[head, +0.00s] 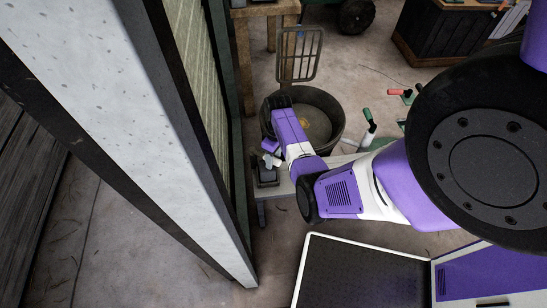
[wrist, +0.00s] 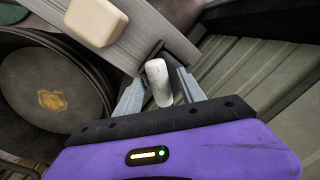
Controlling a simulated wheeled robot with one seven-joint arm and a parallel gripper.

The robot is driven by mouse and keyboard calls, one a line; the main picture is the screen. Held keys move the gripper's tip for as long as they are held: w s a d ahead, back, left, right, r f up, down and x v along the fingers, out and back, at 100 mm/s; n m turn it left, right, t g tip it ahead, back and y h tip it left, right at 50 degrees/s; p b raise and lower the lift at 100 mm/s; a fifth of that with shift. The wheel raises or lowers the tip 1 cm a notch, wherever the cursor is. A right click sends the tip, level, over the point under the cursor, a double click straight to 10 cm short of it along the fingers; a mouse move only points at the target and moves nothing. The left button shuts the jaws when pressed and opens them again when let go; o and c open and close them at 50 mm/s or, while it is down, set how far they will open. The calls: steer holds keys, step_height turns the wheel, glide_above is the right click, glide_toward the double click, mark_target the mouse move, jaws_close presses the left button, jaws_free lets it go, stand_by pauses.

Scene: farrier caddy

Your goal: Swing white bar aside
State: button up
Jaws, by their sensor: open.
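The white bar (wrist: 158,83) is a short, rounded white rod in the wrist view. It stands between the two grey fingers of my gripper (wrist: 164,74), with a finger on either side. The fingers are apart, and I cannot tell whether either one touches the bar. A dark part shows behind the bar's far end, at the edge of a grey board (wrist: 150,38). In the head view, my gripper is small and partly hidden by my arm, beside the dark tub; the bar cannot be made out clearly there.
The dark round tub (head: 330,131) stands close beside my arm. A cream block (wrist: 96,20) lies on the grey board. A ribbed green panel (wrist: 258,85) is close on the right in the wrist view. A speckled white post (head: 130,125) fills the head view's left side.

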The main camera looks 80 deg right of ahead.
jaws_close()
stand_by(1.4)
